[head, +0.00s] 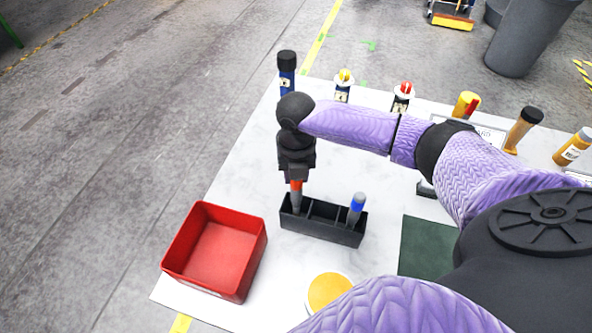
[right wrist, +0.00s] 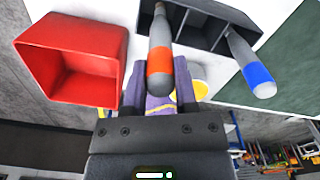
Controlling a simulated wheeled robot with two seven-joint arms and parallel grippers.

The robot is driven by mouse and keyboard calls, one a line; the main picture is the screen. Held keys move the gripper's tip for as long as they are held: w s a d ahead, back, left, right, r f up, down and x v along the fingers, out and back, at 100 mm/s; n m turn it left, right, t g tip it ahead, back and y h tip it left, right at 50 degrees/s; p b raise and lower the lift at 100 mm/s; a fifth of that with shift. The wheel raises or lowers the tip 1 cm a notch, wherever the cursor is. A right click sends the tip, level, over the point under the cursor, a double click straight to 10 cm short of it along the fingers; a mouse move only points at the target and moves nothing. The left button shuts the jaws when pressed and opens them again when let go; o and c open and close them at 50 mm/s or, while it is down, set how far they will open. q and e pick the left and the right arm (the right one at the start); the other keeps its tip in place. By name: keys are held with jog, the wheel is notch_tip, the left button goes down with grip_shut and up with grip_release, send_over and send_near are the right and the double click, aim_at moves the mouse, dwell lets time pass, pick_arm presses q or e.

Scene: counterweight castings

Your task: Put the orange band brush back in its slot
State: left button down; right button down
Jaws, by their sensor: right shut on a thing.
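The orange band brush (head: 297,188) is a grey handle with an orange band. My right gripper (head: 297,176) is shut on it and holds it near upright over the left end of the black rack (head: 322,229). In the right wrist view the brush (right wrist: 160,58) runs from between the fingers (right wrist: 157,90) to the rack's left compartment (right wrist: 153,8). Its lower end lines up with that compartment; how deep it is cannot be told. The blue band brush (head: 356,206) leans in the right compartment. The middle compartment looks empty. My left gripper is out of view.
An empty red bin (head: 252,268) stands left of the rack. A yellow disc (head: 329,291) lies in front, and a dark green mat (head: 427,248) is to the right. Several bottles and tools, including a dark blue-banded bottle (head: 287,74), line the table's back.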

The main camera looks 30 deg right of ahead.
jog(key=shift+f+b, duration=0.6)
jog(key=shift+f, duration=0.5)
jog(key=shift+c, duration=1.6)
grip_release()
notch_tip(320, 180, up, 10)
jog(key=shift+p, duration=0.9)
jog(key=shift+s+f, duration=0.1)
